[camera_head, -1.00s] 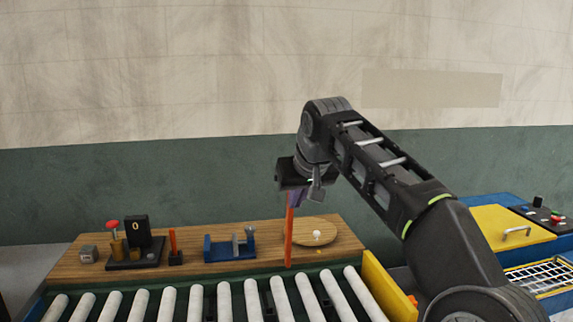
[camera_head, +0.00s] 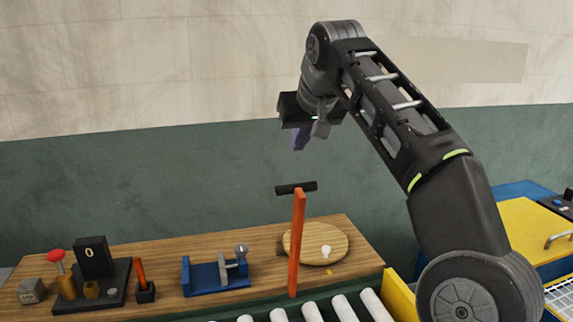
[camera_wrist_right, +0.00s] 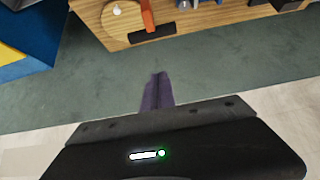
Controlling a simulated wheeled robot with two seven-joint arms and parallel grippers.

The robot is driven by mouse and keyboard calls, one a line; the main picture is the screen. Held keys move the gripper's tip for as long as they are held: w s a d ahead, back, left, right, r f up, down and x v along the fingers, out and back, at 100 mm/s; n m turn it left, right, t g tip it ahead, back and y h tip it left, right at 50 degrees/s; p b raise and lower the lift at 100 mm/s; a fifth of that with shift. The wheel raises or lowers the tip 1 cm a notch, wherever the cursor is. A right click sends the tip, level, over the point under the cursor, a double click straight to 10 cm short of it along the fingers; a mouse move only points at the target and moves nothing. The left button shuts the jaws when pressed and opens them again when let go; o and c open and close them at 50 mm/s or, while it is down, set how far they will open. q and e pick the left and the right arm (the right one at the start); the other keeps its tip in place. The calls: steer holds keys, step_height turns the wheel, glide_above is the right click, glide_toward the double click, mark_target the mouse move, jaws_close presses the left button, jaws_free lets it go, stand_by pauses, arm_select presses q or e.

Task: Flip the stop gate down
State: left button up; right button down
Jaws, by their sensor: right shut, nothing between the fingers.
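The stop gate (camera_head: 298,250) is an orange bar standing upright at the near edge of the wooden bench, with a black crossbar (camera_head: 296,188) at its top. In the right wrist view the orange bar (camera_wrist_right: 147,14) and its black crossbar (camera_wrist_right: 152,33) show at the top. My right gripper (camera_head: 300,138) is above the gate, apart from the crossbar, with its purple fingers pointing down, shut and empty. The fingers also show shut in the right wrist view (camera_wrist_right: 157,92). My left gripper is not in view.
White conveyor rollers (camera_head: 343,307) lie in front of the bench. On the wooden bench (camera_head: 205,242) stand a round wooden disc (camera_head: 302,244) with a white knob, a blue vise-like fixture (camera_head: 203,276) and a black stand with a red knob (camera_head: 56,255). A yellow panel (camera_head: 399,295) is right of the rollers.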

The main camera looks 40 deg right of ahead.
steer(key=x, duration=1)
steer(key=s, duration=0.1)
steer(key=s+f, duration=0.1)
steer(key=s+a+b, duration=0.1)
steer(key=shift+s+a+f, duration=0.1)
steer(key=shift+s+f, duration=0.1)
steer(key=shift+s, duration=0.1)
stand_by(0.3)
